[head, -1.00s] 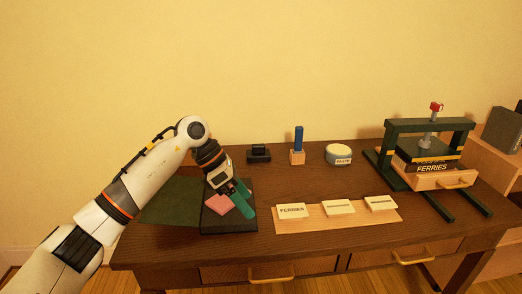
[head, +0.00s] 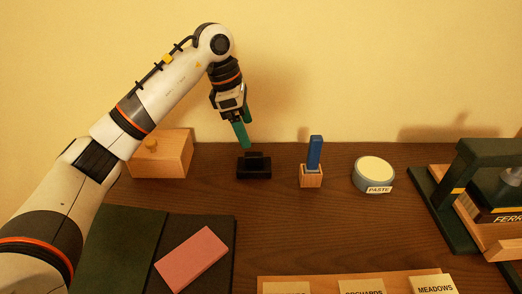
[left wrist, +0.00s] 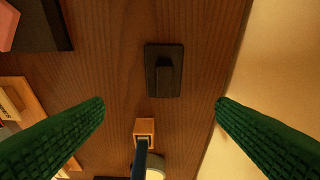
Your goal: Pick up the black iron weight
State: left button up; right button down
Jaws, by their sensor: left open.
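The black iron weight (head: 254,168) is a small dark block with a raised grip on top. It stands on the desk near the wall. In the left wrist view the weight (left wrist: 164,72) shows from above, in the upper middle, with nothing touching it. My left gripper (head: 243,138) is above the weight, with its green fingers pointing down. The fingers are open wide and empty, and in the left wrist view the fingertips (left wrist: 162,104) lie on either side, apart from the weight. My right gripper is not in view.
A wooden block with a blue-handled tool (head: 312,170) and a paste tub (head: 374,175) stand right of the weight. A wooden box (head: 160,154) is to its left. A pink block (head: 192,259) lies on a dark mat (head: 130,245). A green press (head: 470,165) stands at right.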

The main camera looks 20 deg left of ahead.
aim_at(254, 153)
pick_arm(q)
jog(key=x, duration=0.9)
jog(key=b+x, duration=0.1)
jog(key=shift+w+a+f, duration=0.2)
jog(key=shift+a+f, duration=0.1)
jog(key=shift+f, duration=0.2)
jog(key=shift+w+d+f, duration=0.1)
jog(key=shift+d+f, duration=0.05)
jog(key=shift+f, duration=0.3)
jog(key=c, duration=1.7)
jog(key=shift+r, duration=0.2)
grip_shut()
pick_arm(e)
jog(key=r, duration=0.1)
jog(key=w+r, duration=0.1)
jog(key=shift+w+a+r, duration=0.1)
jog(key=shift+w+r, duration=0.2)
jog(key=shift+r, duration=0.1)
